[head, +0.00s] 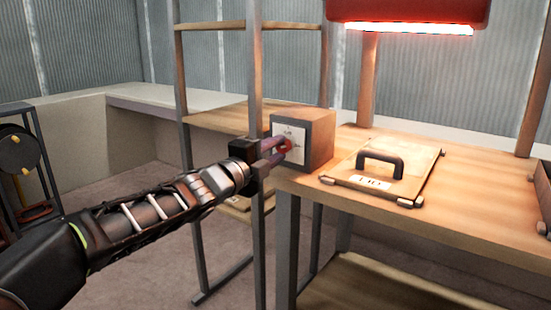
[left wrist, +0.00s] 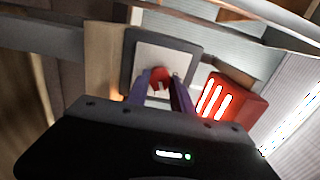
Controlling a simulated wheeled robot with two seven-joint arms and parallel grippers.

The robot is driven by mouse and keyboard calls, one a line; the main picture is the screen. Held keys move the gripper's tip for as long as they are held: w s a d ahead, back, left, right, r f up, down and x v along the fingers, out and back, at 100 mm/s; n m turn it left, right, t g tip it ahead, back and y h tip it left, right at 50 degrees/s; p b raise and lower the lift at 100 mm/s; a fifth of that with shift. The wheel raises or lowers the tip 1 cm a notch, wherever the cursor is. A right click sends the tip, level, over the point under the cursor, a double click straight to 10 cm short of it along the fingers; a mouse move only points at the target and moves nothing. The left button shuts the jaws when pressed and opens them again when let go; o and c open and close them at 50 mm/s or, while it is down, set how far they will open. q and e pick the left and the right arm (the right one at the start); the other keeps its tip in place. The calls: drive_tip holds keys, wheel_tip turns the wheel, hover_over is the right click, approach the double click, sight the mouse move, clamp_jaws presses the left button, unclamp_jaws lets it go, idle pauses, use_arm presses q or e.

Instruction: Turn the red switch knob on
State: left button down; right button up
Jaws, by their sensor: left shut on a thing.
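The red switch knob (head: 286,145) sits on the white front plate (head: 298,132) of a wooden box with a dark front frame (head: 318,138), which stands at the left end of the workbench. My left gripper (head: 277,149) reaches in from the left, with its purple fingers on the knob. In the left wrist view the red knob (left wrist: 160,77) lies between the two fingertips (left wrist: 161,88), and the fingers are shut on it. The fingers cover part of the knob and plate, and I cannot read the knob's setting. My right gripper is not in view.
A wooden panel with a black handle (head: 380,163) lies on the workbench (head: 460,205) right of the box. A red lamp (head: 410,14) glows above. A grey upright post (head: 257,70) stands close to my left gripper. A dark tray (head: 543,195) is at the right edge.

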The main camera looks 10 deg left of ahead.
use_arm(q)
drive_tip(key=m+b, duration=0.1)
drive_tip(key=m, duration=0.3)
drive_tip(key=shift+m+b, duration=0.3)
drive_tip(key=shift+m, duration=0.1)
drive_tip(key=c, duration=1.1)
unclamp_jaws()
drive_tip(key=p+v, duration=0.1)
drive_tip(key=v, duration=0.6)
drive_tip(key=shift+s+a, duration=0.2)
drive_tip(key=shift+s, duration=0.15)
